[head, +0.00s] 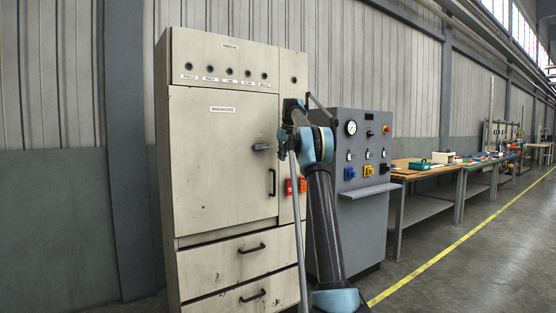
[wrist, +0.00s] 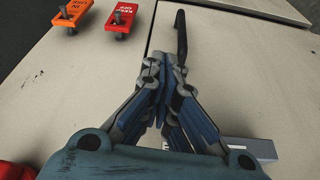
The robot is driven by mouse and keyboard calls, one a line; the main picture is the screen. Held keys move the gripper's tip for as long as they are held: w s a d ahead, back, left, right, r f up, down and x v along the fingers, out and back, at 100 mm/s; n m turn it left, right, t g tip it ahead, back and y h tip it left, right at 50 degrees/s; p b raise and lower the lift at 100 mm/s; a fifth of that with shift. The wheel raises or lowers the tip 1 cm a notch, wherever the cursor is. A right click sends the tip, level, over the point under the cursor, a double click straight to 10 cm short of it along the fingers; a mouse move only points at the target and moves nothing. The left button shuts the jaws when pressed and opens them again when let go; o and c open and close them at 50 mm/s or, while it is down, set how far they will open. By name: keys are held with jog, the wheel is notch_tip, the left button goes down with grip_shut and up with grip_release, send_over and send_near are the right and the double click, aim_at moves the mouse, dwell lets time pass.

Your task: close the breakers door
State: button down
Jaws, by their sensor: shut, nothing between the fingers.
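The breakers door (head: 215,165) is the large cream panel of the tall cabinet in the head view. It looks flush or nearly flush with the frame; a small gap cannot be ruled out. Its black handle (head: 271,183) is upright near the right edge, with a dark latch (head: 262,147) above it. In the wrist view the door (wrist: 250,70) fills the right side, and a thin seam separates it from the narrow side panel. My gripper (wrist: 163,62) is shut and empty, overlapping part of the handle (wrist: 181,35); contact cannot be told.
Red and orange tags (wrist: 118,20) hang on the side panel beside the door. Two drawers (head: 225,268) are below the door. A grey control console (head: 360,215) stands close on the right, with workbenches (head: 410,172) beyond. Open floor lies at the right.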

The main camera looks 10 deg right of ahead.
jog(key=v, duration=1)
jog(key=shift+d, duration=0.35)
jog(key=shift+r, duration=0.1)
jog(key=s+r+m, duration=0.1)
jog(key=s, duration=1.4)
jog(key=s+f+m, duration=0.1)
jog(key=s+f, duration=0.3)
jog(key=s, duration=0.5)
jog(key=s+f, duration=0.5)
jog(key=s, duration=0.4)
jog(key=s+f+m+g+h, duration=0.1)
jog(key=s+f+m, duration=0.1)
jog(key=s+f, duration=3.4)
notch_tip(320, 180, down, 2)
jog(key=shift+d+f+h, duration=0.1)
jog(key=shift+d+h, duration=0.1)
jog(key=shift+h, duration=0.1)
